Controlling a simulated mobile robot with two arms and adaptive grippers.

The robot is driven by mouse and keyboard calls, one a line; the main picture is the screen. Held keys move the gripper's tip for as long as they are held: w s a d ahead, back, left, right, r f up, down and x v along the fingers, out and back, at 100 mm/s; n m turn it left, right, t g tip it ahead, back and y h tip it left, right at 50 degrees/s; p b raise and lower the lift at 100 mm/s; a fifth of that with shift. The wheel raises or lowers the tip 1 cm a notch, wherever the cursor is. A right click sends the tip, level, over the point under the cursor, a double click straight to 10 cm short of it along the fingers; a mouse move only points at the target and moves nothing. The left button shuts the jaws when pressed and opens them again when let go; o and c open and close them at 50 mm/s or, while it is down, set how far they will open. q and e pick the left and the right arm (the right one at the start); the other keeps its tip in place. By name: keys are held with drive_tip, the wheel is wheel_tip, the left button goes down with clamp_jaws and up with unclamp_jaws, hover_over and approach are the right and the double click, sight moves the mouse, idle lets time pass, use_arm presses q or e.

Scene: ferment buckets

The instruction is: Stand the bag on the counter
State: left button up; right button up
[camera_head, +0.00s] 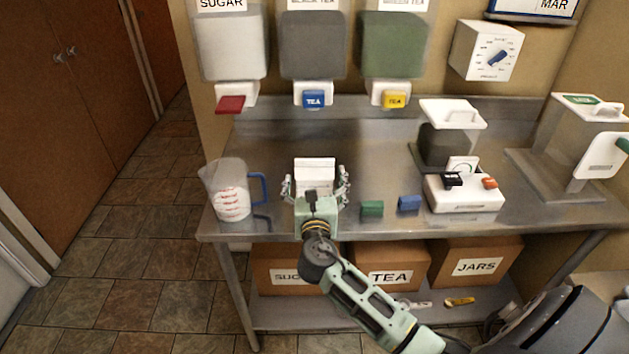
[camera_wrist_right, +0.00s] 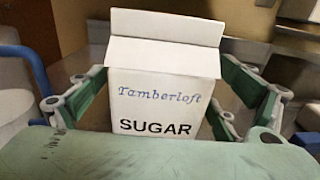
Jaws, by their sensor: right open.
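The bag is a white block-shaped sugar bag (camera_head: 315,168) with a folded top, on the steel counter (camera_head: 285,225) near its front edge. In the right wrist view, the bag (camera_wrist_right: 165,85) is upright, with "Tamberloft SUGAR" on the side facing me. My right gripper (camera_head: 316,188) is open at counter height, with one finger on each side of the bag. In the right wrist view, the gripper's green fingers (camera_wrist_right: 165,95) flank the bag; I cannot tell whether they touch it. The bag's base is hidden behind the gripper. My left gripper is not in view.
A measuring jug (camera_head: 230,190) with a blue handle stands close left of the bag. A green block (camera_head: 372,208) and a blue block (camera_head: 409,203) lie to the right, before a white scale-like device (camera_head: 463,195). Dispensers hang above. The counter behind the bag is clear.

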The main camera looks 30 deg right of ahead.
drive_tip(key=b+v, duration=0.2)
drive_tip(key=v, duration=1)
drive_tip(key=s+a+f+m+g+y, duration=0.1)
drive_tip(key=s+f+m+g+y, duration=0.15)
drive_tip(key=f, duration=1.05)
drive_tip(key=s+a+f+m+g+y, duration=0.15)
drive_tip(key=s+f+m, duration=0.25)
drive_tip(key=f, duration=0.8)
drive_tip(key=s+a+f+m+g+y, duration=0.1)
drive_tip(key=s+f+m+g+y, duration=0.15)
drive_tip(key=f, duration=1.05)
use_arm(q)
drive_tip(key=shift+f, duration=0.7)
use_arm(e)
drive_tip(key=s+a+f+m+g+y, duration=0.1)
drive_tip(key=s+f+m+g, duration=0.1)
drive_tip(key=s+f+m, duration=0.4)
drive_tip(key=s+a+f+m+g+y, duration=0.1)
drive_tip(key=s+f+m+g, duration=0.2)
drive_tip(key=s, duration=1.3)
drive_tip(key=s+a+f+m+g+y, duration=0.1)
drive_tip(key=s+f+m+g, duration=0.1)
drive_tip(key=s+f+m, duration=0.7)
drive_tip(key=s+f, duration=0.3)
drive_tip(key=shift+g, duration=0.35)
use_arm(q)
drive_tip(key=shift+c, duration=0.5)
use_arm(e)
drive_tip(key=shift+a, duration=0.1)
drive_tip(key=shift+c, duration=0.6)
